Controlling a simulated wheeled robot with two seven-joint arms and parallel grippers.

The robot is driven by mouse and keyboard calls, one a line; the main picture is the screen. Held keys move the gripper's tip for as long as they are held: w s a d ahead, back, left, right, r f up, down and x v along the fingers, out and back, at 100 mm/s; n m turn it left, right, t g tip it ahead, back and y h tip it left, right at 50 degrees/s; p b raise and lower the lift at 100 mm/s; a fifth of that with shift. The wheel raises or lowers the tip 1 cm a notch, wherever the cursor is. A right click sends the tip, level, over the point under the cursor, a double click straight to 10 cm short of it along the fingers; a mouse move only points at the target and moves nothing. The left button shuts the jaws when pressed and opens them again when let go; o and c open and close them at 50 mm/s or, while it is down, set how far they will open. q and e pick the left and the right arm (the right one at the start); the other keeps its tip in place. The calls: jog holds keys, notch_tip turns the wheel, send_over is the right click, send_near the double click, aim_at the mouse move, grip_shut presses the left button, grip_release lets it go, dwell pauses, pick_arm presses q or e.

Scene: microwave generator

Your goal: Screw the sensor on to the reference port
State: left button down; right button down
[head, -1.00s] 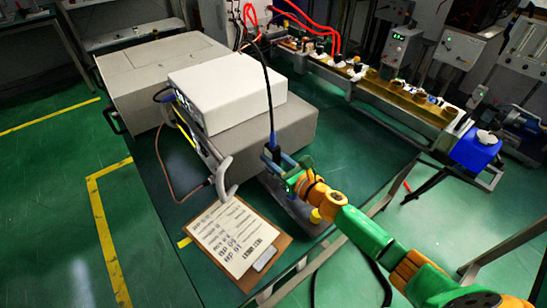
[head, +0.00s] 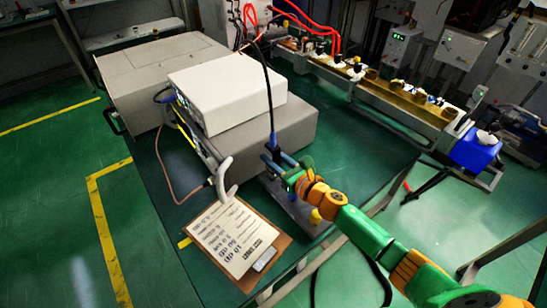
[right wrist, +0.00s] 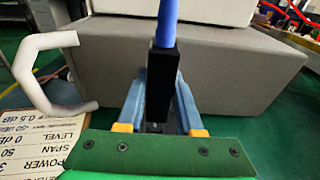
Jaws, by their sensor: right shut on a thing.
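My right gripper (head: 277,161) is shut on the sensor, a slim black body (right wrist: 163,78) with a blue cable end (right wrist: 167,25) above it. In the right wrist view the sensor stands upright between the two blue-grey fingers. In the head view its blue end (head: 272,140) shows above the gripper, with a dark cable rising from it. The gripper is in front of the grey box, apart from the white instrument (head: 228,98). That instrument's front panel (head: 186,112) faces left and is seen nearly edge-on; I cannot make out the reference port. My left gripper is not in view.
The white instrument sits on a larger grey box (head: 270,130) with a pale handle (head: 224,178) at its front corner. A clipboard (head: 238,240) lies on the green bench top below. A brown cable (head: 163,180) loops beside the handle. Bench room right of the grey box is clear.

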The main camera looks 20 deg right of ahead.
aim_at(276, 148)
jog(key=shift+r+p, duration=2)
jog(key=shift+r, duration=0.25)
jog(key=shift+f, duration=0.1)
